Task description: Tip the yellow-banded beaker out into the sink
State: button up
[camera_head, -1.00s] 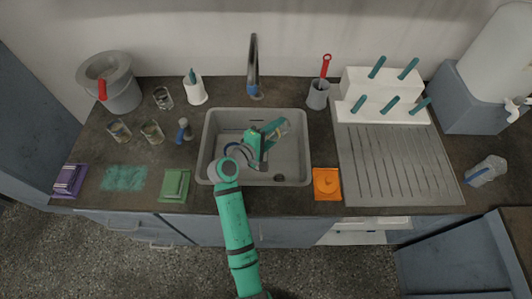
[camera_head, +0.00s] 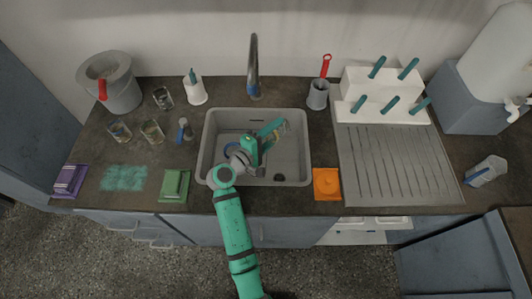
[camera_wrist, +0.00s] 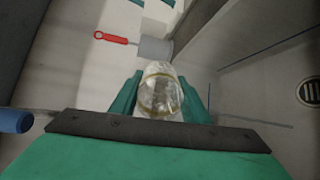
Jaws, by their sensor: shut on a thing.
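The yellow-banded beaker (camera_wrist: 160,90) is clear glass and lies between the two teal fingers of my gripper (camera_wrist: 160,102) in the wrist view. Yellow bands show on its glass. My gripper (camera_head: 276,130) is shut on it above the grey sink (camera_head: 294,160), inside the outline of the basin in the head view. The beaker (camera_head: 276,137) is tilted and mostly hidden by a finger there. I cannot tell whether it still holds anything.
The tap (camera_head: 254,68) rises behind the sink. A grey holder (camera_head: 317,97) with a red-handled brush stands at its back right, and an orange pad (camera_head: 326,184) at its front right. Several glass vessels (camera_head: 152,132) and a bucket (camera_head: 112,85) stand left.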

aim_at(280, 132)
jog(key=shift+s+a+r+t+h, duration=0.1)
jog(key=shift+r+t+h, duration=0.1)
jog(key=shift+t+h, duration=0.25)
dwell(0.6)
jog(key=shift+w+f+g+y, duration=0.2)
jog(key=shift+g+y, duration=0.45)
jog(key=shift+w+d+f+g+y, duration=0.35)
jog(key=shift+w+d+g+y, duration=0.15)
jog(key=shift+w+d+g, duration=0.15)
notch_tip(280, 132, down, 2)
jog(key=g+y, duration=0.3)
jog(key=shift+g, duration=0.35)
jog(key=shift+w+d+f+g+y, duration=0.25)
jog(key=shift+f+g+y, duration=0.1)
jog(key=shift+g+y, duration=0.45)
jog(key=shift+w+d+f+g+y, duration=0.55)
jog(key=shift+g+y, duration=0.2)
jog(key=shift+g, duration=0.15)
jog(key=shift+w+d+f+g+y, duration=0.3)
jog(key=shift+w+d+g+y, duration=0.1)
jog(key=shift+w+g+y, duration=0.4)
jog(key=shift+w+d+f+g+y, duration=0.5)
jog(key=shift+g+y, duration=0.15)
jog(key=shift+g, duration=0.35)
